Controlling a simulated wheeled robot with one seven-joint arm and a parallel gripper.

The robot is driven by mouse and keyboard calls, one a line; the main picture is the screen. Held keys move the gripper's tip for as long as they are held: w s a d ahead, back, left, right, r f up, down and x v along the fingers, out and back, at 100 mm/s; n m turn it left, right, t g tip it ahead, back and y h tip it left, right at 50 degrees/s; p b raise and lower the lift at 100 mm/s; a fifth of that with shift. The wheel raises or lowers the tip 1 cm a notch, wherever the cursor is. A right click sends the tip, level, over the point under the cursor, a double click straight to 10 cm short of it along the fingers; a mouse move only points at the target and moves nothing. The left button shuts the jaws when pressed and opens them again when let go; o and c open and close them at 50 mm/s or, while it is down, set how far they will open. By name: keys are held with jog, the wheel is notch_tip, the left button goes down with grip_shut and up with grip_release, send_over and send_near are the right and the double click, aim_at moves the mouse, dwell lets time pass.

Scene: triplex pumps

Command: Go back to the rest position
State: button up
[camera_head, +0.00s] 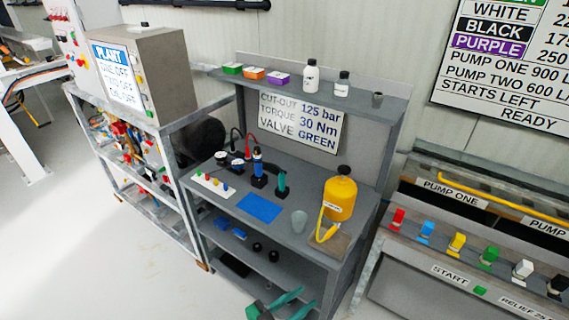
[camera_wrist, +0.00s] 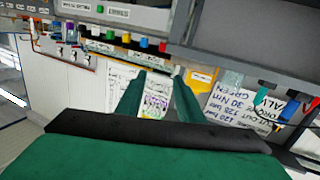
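My gripper (camera_head: 306,299) shows at the bottom edge of the head view, in front of the grey workbench (camera_head: 345,248) and below its top. Its two green fingers are apart. In the wrist view the gripper (camera_wrist: 157,80) has its fingers spread with nothing held between them. The wrist view is tilted, and the bench and signs in it look turned over. Most of my arm is out of the head view.
The pump console (camera_head: 450,273) stands right, a metal rack (camera_head: 130,165) left. Floor at left (camera_head: 100,270) is clear.

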jog(key=s+a+f+n+y, duration=0.2)
jog(key=s+f+n+y, duration=0.65)
jog(key=s+f, duration=0.4)
jog(key=s+a+r+n+t+y, duration=0.25)
jog(key=s+y, duration=0.25)
jog(key=s, duration=0.4)
jog(key=s+r+t, duration=0.1)
jog(key=s+r, duration=0.3)
jog(key=r, duration=0.3)
jog(key=s+r+m+t, duration=0.1)
jog(key=s+r, duration=0.3)
jog(key=r, duration=0.3)
jog(key=shift+s, duration=0.15)
jog(key=shift+t, duration=0.25)
